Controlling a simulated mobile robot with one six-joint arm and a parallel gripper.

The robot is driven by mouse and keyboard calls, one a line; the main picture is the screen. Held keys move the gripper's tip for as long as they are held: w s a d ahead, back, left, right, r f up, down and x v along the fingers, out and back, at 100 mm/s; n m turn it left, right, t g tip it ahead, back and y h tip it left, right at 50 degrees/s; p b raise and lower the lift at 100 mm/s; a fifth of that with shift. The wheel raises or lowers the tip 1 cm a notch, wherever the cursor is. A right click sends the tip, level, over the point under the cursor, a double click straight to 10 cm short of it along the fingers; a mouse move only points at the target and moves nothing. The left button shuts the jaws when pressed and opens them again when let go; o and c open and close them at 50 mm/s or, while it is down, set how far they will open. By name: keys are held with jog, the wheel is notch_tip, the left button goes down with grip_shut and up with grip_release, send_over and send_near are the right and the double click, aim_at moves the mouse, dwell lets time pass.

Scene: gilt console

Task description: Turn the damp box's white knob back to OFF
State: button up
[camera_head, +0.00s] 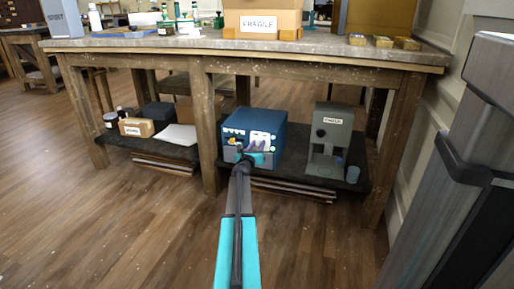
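A blue box (258,118), which fits the damp box, sits on the lower shelf under the workbench, right of the middle leg. Its front carries a light panel (260,141) and small pale round spots near its right edge. I cannot tell which of these is the white knob, and no OFF mark can be read. My gripper (251,157) is at the lower front of the box, at the end of my arm reaching in from below. It covers part of the front. The fingers are too small to show whether they are open or touching anything.
The bench top (330,48) overhangs the shelf. A wooden leg (205,130) stands to the left. The floor (120,235) in front is clear.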

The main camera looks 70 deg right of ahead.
jog(key=shift+c, duration=1.4)
jog(key=shift+a, duration=0.55)
jog(key=shift+d+r, duration=0.1)
jog(key=shift+d, duration=0.45)
jog(key=shift+d+r+n+p, duration=0.1)
jog(key=shift+n+p, duration=0.9)
jog(key=shift+n, duration=0.2)
jog(key=n+p, duration=0.5)
jog(key=n, duration=0.1)
jog(key=shift+s+n+p, duration=0.1)
jog(key=shift+n+p, duration=0.25)
jog(key=shift+n, duration=0.05)
jog(key=n+p, duration=0.2)
jog(key=shift+n, duration=0.3)
jog(key=shift+f+n+p, duration=0.2)
jog(key=shift+n+p, duration=0.65)
jog(key=shift+n, duration=0.25)
